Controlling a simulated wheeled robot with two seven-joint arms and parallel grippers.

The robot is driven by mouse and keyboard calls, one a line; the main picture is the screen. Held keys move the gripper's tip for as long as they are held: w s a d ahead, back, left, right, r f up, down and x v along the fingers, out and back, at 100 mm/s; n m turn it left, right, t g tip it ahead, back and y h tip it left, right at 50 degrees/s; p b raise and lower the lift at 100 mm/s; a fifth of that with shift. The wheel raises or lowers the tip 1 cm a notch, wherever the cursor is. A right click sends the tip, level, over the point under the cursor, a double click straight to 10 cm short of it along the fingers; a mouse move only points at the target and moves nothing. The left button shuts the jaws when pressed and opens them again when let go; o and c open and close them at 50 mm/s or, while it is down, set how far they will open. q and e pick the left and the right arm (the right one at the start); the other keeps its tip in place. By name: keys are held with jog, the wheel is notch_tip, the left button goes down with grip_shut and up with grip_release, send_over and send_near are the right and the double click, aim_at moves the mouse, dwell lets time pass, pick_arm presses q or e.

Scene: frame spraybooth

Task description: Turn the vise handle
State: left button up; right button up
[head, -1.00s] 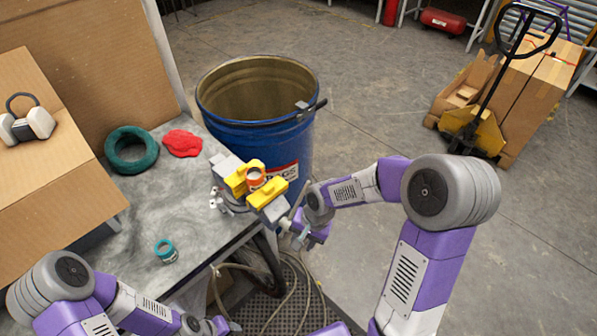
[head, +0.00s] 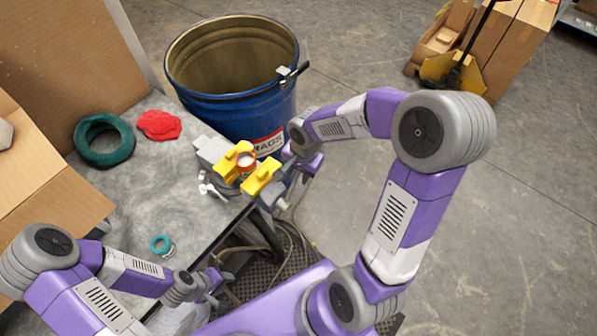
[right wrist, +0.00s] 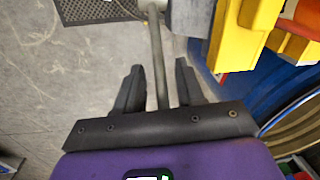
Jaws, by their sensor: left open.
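The vise (head: 210,150) with yellow jaw pads (head: 260,177) is at the table's right corner, and a round orange-and-white piece (head: 246,161) sits between the pads. In the right wrist view, the vise handle (right wrist: 157,60) is a thin grey rod running between the two dark fingers of my right gripper (right wrist: 158,85). There are gaps on both sides of the rod, so this gripper is open around it. In the head view, my right gripper (head: 303,165) is at the vise's right side, its fingers mostly hidden. My left gripper (head: 217,279) is open and empty, low by the table's front edge.
A blue drum (head: 235,105) stands behind the vise. A green ring (head: 104,140), a red cloth (head: 159,125) and a small teal roll (head: 161,245) lie on the grey table (head: 130,205). A cardboard box (head: 40,180) is at left. Open floor (head: 500,170) lies at right.

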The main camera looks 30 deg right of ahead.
jog(key=shift+f, duration=0.15)
grip_shut()
jog(key=shift+w, duration=0.1)
